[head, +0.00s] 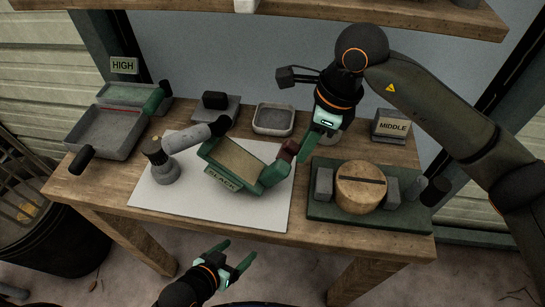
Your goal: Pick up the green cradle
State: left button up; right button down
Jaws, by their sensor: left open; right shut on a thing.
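The green cradle (274,176) is over the white sheet at mid-table, with a tan top, a label on its front and a dark red knob (289,147) at its right end. It sits at a slant; I cannot tell whether it touches the sheet. My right gripper (304,152) reaches down from the upper right and is shut at this end of the cradle, on the knob; the fingertips are partly hidden. My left gripper (240,258) is open and empty, in front of the table's front edge.
A grey post with a dark-tipped arm (165,172) stands left of the cradle. A green board (330,212) with a round wooden block (361,188) is at right. Grey trays (273,119) (105,132) lie behind and left. The sheet's front is clear.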

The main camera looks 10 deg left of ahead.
jog(key=shift+r, duration=0.25)
jog(key=shift+a+p+v, duration=0.2)
jog(key=shift+p+v, duration=0.25)
jog(key=shift+v, duration=0.35)
jog(key=shift+a+p+v, duration=0.2)
jog(key=shift+p+v, duration=0.3)
jog(key=shift+v, duration=0.3)
jog(key=shift+a+p+v, duration=0.2)
jog(key=shift+p+v, duration=0.25)
jog(key=shift+v, duration=0.4)
jog(key=shift+w, duration=0.1)
